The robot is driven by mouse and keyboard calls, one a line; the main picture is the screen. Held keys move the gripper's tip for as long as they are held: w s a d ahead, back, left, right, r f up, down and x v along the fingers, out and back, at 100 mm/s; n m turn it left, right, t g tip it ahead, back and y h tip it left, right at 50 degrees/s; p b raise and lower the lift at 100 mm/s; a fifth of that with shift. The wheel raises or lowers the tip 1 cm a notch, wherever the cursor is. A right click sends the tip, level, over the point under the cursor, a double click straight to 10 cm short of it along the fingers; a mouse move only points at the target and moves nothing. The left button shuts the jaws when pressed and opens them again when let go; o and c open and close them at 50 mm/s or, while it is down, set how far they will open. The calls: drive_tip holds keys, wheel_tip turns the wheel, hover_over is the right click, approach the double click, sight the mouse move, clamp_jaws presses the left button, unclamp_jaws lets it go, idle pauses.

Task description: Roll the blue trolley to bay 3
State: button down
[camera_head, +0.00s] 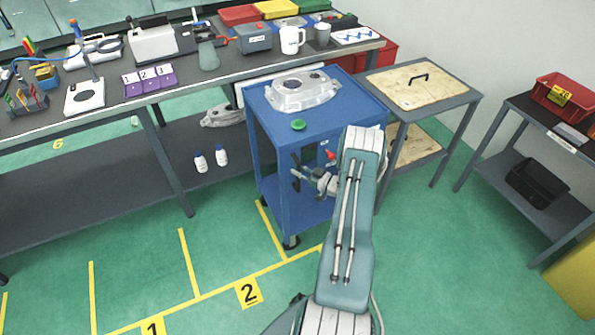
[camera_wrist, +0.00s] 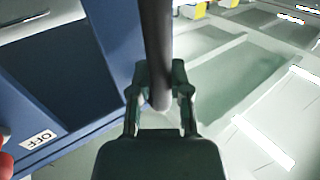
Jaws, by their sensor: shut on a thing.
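The blue trolley (camera_head: 280,158) stands in the middle of the head view, beside the long bench. In the wrist view, my gripper's fingers (camera_wrist: 160,88) close around the dark handle bar (camera_wrist: 156,40), with the blue trolley (camera_wrist: 105,25) to the left. Floor plates 1 (camera_head: 153,327) and 2 (camera_head: 248,292) show. No floor plate 3 is visible; my arm hides some floor.
Yellow floor lines (camera_head: 187,262) mark bays, one beside the trolley's near wheel (camera_head: 290,242). The bench (camera_head: 155,100) runs along the left. A wooden-topped table (camera_head: 447,94) stands close right, with a dark shelf unit (camera_head: 511,150) farther right. Green floor (camera_head: 425,255) is clear at right.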

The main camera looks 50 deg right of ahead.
drive_tip(key=c, duration=0.6)
unclamp_jaws()
drive_tip(key=shift+w, duration=0.15)
drive_tip(key=v, duration=1.2)
drive_tip(key=shift+f, duration=0.1)
drive_tip(key=shift+d, duration=0.1)
